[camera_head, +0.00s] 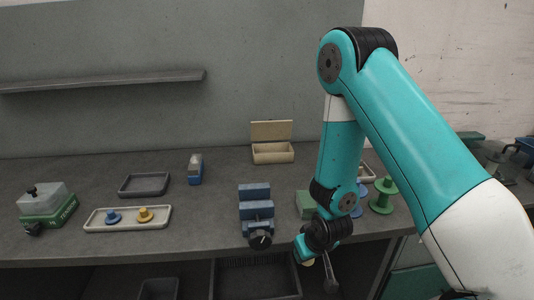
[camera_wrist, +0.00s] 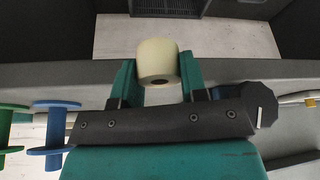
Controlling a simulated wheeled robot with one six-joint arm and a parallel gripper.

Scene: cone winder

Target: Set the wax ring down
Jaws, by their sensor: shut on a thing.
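The wax ring (camera_wrist: 158,58) is a pale cream cylinder with a dark hole in the end facing the wrist camera. My gripper (camera_wrist: 157,76) is shut on it, with one teal finger on each side. In the head view my gripper (camera_head: 306,254) hangs low at the bench's front edge, and a small cream bit of the ring (camera_head: 309,262) shows below it. The ring appears held just out past the bench edge, not resting on anything visible. My arm hides part of the bench behind.
On the bench (camera_head: 225,170) are a cream tray (camera_head: 127,226) with blue and yellow pieces, an empty dark tray (camera_head: 144,185), a blue vice-like device (camera_head: 257,213), an open beige box (camera_head: 273,152) and a green spool (camera_head: 382,196). A dark crate (camera_head: 256,277) sits below.

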